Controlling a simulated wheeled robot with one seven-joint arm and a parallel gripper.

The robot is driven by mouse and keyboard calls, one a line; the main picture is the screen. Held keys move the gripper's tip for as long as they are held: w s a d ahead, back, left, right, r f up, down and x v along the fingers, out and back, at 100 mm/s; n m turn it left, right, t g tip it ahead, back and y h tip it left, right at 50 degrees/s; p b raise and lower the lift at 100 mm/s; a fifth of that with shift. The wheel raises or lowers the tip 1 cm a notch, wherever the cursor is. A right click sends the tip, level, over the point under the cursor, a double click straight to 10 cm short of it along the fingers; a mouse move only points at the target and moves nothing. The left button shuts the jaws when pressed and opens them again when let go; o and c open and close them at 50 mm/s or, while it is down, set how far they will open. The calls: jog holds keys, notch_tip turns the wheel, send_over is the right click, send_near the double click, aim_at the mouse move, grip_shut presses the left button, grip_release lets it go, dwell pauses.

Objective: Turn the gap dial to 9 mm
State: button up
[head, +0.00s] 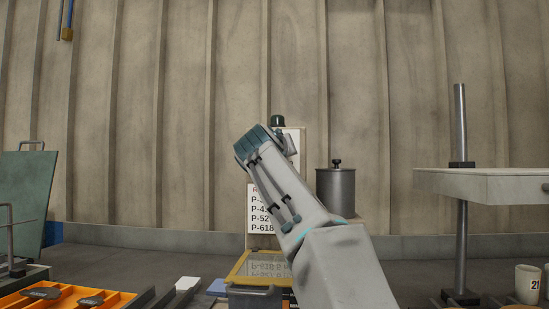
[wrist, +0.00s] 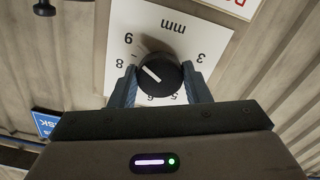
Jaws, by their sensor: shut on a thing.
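The gap dial is a round black knob (wrist: 161,74) on a white plate (wrist: 177,38) lettered "mm", seen upside down in the wrist view. In the head view my arm hides the dial and the fingers.
In the head view, a sign (head: 262,222) with P-numbers stands behind my arm, with a grey lidded canister (head: 336,189) to its right. A yellow-framed panel (head: 243,267) lies below. Orange trays (head: 80,300) are at left, a pale shelf on a post (head: 480,187) at right.

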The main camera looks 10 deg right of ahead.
jog(key=shift+f, duration=0.1)
dwell(0.3)
jog(key=o, duration=1)
jog(key=shift+s, duration=0.1)
jog(key=b+v, duration=0.2)
jog(key=v, duration=1.1)
jog(key=shift+s, duration=0.25)
